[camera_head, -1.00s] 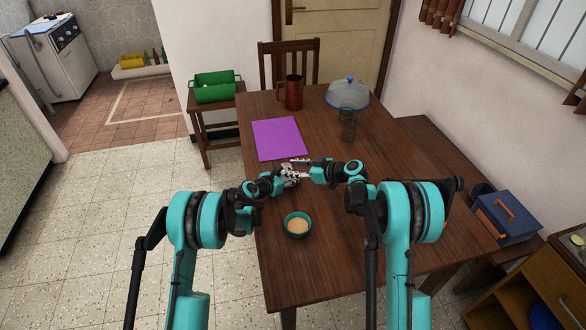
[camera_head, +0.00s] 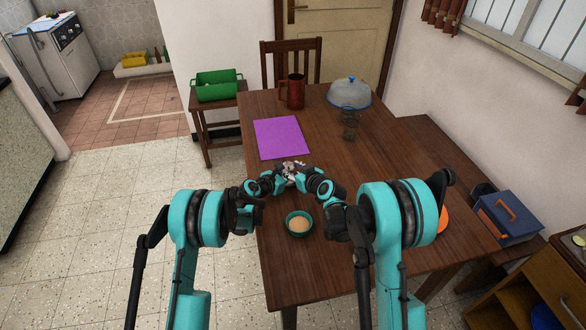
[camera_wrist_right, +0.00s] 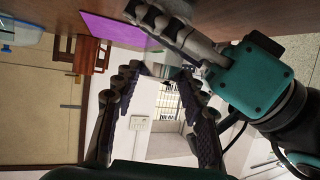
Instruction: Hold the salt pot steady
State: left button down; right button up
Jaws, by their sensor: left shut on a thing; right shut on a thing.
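My left gripper (camera_head: 283,176) and right gripper (camera_head: 297,177) meet over the table, behind the bowl. Both are shut on what looks like the salt pot (camera_wrist_right: 166,72), a small, shiny greyish thing at the right fingertips in the right wrist view. Fingers hide most of it, so its shape and tilt cannot be told. In that view the right gripper (camera_wrist_right: 155,78) reaches up from below, and the left gripper's dark fingers (camera_wrist_right: 165,28) come in from the upper right, close to the same spot.
A teal bowl (camera_head: 299,224) with tan contents stands just in front. A purple mat (camera_head: 281,138), a dark red jug (camera_head: 295,92), a see-through tumbler (camera_head: 349,125) and a domed cover (camera_head: 349,93) lie farther back. An orange thing (camera_head: 443,219) shows beside my right arm.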

jog(key=shift+s+a+f+m+t+h, duration=0.15)
jog(key=shift+m+t+h, duration=0.1)
jog(key=shift+m+h, duration=0.45)
jog(key=shift+w+a+r+m+t+h, duration=0.1)
jog(key=shift+m+t+h, duration=0.1)
jog(key=shift+m+h, duration=0.55)
jog(key=shift+s+a+f+m+t+h, duration=0.15)
jog(key=shift+m+t+h, duration=0.1)
jog(key=shift+m+h, duration=0.45)
jog(key=shift+h, duration=0.35)
jog(key=shift+w+r+m+h, duration=0.1)
jog(key=shift+r+m+h, duration=0.1)
jog(key=shift+m+h, duration=0.15)
jog(key=o, duration=1.2)
jog(key=shift+a, duration=0.1)
jog(key=shift+v, duration=4.05)
